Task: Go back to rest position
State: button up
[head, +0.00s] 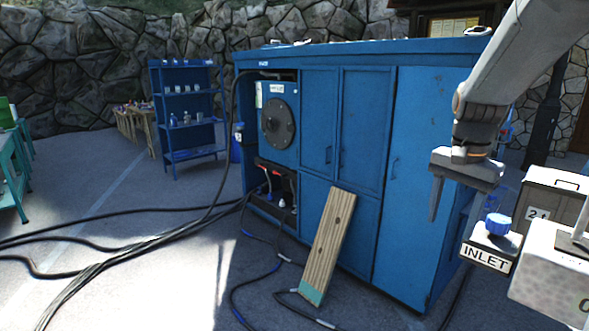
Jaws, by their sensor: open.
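My gripper (462,204) hangs at the right of the head view, pointing down, with its fingers apart and nothing seen between them. It shows in front of the right part of a large blue cabinet (418,150). Its left finger shows clearly; the right one is harder to make out. My arm comes down to it from the top right corner. Below and to the right of the gripper is a white box labelled INLET (485,258) with a blue knob (498,223) on top.
A wooden plank (328,240) leans against the cabinet front. Black cables (120,250) run over the floor at left and in front of the cabinet. Beige weight-like boxes (549,270) stand at right. A blue shelf (187,120) stands behind left. Floor at lower left centre is partly clear.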

jog(key=s+a+f+n+t, duration=0.1)
jog(key=s+a+f+n, duration=0.45)
jog(key=a, duration=0.35)
jog(key=s+a+f+n+t, duration=0.1)
jog(key=s+a+f+n, duration=0.35)
jog(key=a+f, duration=0.3)
notch_tip(320, 180, down, 7)
jog(key=n+g+b, duration=0.1)
jog(key=b, duration=0.5)
jog(key=shift+a+f+g+b, duration=0.2)
jog(key=shift+a+g+b, duration=0.15)
jog(key=shift+a, duration=0.1)
jog(key=shift+s, duration=0.1)
